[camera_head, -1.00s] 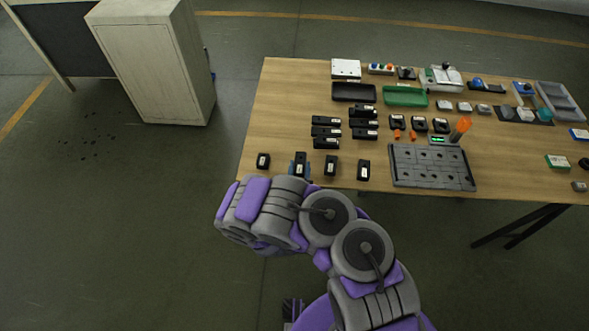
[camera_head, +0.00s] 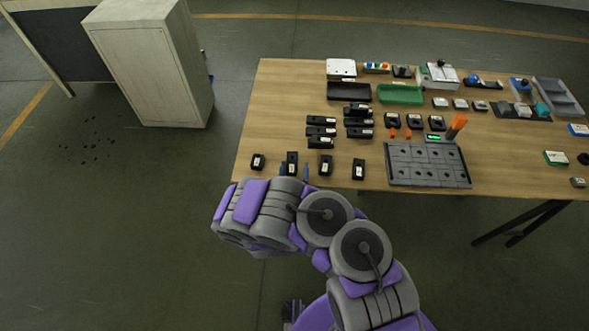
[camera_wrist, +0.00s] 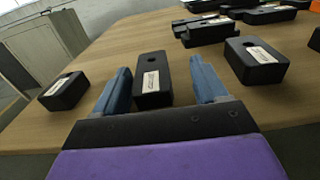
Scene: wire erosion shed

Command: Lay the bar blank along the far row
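Several short black blocks with white labels stand along the near edge of the table. I cannot tell by name which black piece is the bar blank. One labelled block (camera_head: 292,162) is straight ahead of my gripper (camera_head: 295,170). In the wrist view this block (camera_wrist: 152,82) lies between the two blue fingers of my gripper (camera_wrist: 160,68), which are apart. A gap shows on its right side; the left finger is very close to it. Longer black bars (camera_head: 320,131) lie stacked sideways in two groups farther back.
A grey plate with round recesses (camera_head: 427,175) is to the right. Black (camera_head: 349,91) and green (camera_head: 401,94) trays stand behind. Neighbouring blocks (camera_head: 257,162) and (camera_head: 325,166) flank the gripper closely. The table's left part (camera_head: 275,110) is bare. A cabinet (camera_head: 155,70) stands on the floor left.

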